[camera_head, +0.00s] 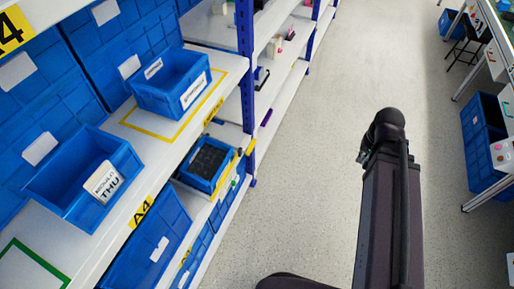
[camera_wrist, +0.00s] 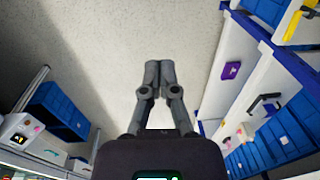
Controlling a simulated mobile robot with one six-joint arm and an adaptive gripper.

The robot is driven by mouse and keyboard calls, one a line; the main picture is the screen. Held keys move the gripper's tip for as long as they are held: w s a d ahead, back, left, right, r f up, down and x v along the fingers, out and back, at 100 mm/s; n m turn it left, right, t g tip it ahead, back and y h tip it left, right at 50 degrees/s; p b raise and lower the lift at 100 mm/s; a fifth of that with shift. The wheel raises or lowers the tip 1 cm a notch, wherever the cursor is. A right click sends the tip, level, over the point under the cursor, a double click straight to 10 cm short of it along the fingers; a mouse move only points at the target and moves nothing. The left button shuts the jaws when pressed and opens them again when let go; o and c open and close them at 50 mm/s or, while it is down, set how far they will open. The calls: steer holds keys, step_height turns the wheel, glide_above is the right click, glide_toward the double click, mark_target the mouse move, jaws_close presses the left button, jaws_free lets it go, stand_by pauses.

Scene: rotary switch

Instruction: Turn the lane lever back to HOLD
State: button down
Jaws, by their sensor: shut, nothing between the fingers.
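I cannot make out a lane lever or a HOLD marking in either view. My gripper (camera_wrist: 159,68) shows in the wrist view with its two fingers shut together and empty, over bare floor. It touches nothing that I can see. In the head view my arm points out over the aisle, and the gripper fingers are not visible there. A box with coloured buttons (camera_head: 501,150) stands at the right edge of the head view. A similar box (camera_wrist: 20,133) shows at the left of the wrist view. Its details are too small to read.
A shelf on the left holds a blue bin labelled THU (camera_head: 73,205) and another blue bin (camera_head: 158,98). A dark-filled blue bin (camera_head: 224,178) sits lower. Workbenches with blue crates (camera_head: 483,125) and a stool (camera_head: 469,52) stand right. The aisle floor (camera_head: 315,130) between is clear.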

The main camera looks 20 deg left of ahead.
steer(key=w+a+f+m+y+b, duration=0.4)
steer(key=a+f+b, duration=0.6)
steer(key=b, duration=0.5)
steer(key=w+a+f+m+t+y+b, duration=0.1)
steer(key=w+a+f+m+y+b, duration=0.4)
steer(key=a+f+b, duration=0.6)
steer(key=w+a+f+m+t+y+b, duration=0.1)
steer(key=w+a+f+m+y+b, duration=0.4)
steer(key=a+f+b, duration=0.5)
steer(key=w+m+b, duration=0.1)
steer(key=m+b, duration=0.1)
steer(key=b, duration=0.7)
steer(key=shift+a+f+m, duration=0.2)
steer(key=shift+f+m, duration=0.1)
steer(key=shift+f, duration=0.1)
steer(key=shift+w+a, duration=0.1)
steer(key=b+x, duration=0.2)
steer(key=x, duration=0.8)
steer(key=shift+a+r, duration=0.15)
steer(key=shift+r+p, duration=0.5)
steer(key=shift+r, duration=0.15)
steer(key=shift+s+d+r+p, duration=0.2)
steer(key=shift+s+r+p, duration=0.05)
steer(key=shift+r+p, duration=0.45)
steer(key=shift+s+d+r+p, duration=0.2)
steer(key=shift+r+p, duration=0.45)
steer(key=shift+r, duration=0.05)
